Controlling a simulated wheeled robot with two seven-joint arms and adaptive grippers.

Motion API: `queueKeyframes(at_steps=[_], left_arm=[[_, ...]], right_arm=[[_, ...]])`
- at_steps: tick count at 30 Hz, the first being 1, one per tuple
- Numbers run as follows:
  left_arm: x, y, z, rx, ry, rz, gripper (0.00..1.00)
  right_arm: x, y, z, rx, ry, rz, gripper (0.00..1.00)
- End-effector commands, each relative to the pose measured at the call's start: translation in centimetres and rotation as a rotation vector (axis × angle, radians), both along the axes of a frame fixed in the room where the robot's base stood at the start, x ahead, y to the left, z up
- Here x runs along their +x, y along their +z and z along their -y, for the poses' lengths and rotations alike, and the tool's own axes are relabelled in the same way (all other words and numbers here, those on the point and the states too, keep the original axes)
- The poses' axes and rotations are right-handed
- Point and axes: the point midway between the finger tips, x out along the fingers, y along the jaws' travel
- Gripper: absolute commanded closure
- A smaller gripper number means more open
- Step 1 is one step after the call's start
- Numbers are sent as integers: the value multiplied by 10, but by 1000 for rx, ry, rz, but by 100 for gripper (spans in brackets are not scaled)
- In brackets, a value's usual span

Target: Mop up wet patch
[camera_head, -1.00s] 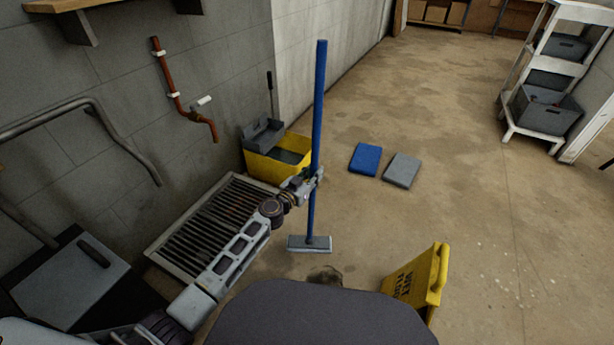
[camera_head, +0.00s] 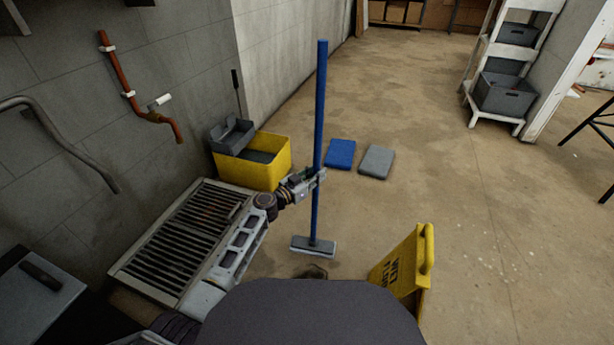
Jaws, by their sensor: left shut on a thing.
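A mop with an upright blue handle (camera_head: 320,110) and a flat grey head (camera_head: 313,246) stands in front of me, its head at floor level. My left gripper (camera_head: 318,178) is shut on the handle, below its middle. A small dark patch (camera_head: 313,272) shows on the floor just nearer than the mop head, partly hidden by my body. I cannot tell for sure whether it is the wet patch. My right gripper is not in view.
A yellow mop bucket (camera_head: 262,172) stands by the wall beside a floor grate (camera_head: 140,270). A yellow wet-floor sign (camera_head: 402,268) is right of the mop. Blue (camera_head: 340,153) and grey (camera_head: 376,162) pads lie behind. A shelf (camera_head: 473,98) stands far right; open floor lies between.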

Motion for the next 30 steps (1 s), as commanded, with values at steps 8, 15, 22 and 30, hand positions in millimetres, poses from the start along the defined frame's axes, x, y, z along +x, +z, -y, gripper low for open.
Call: queueKeyframes(at_steps=[8, 15, 22, 30], left_arm=[[-1, -13, 32, -11, -93, 3, 100], [-3, -16, 45, -14, -136, 3, 100], [-3, -16, 47, -15, -140, 3, 100], [-3, -17, 46, -14, -140, 3, 100]], right_arm=[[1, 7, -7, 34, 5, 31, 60], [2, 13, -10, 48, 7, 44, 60], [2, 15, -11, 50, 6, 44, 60], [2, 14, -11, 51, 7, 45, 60]])
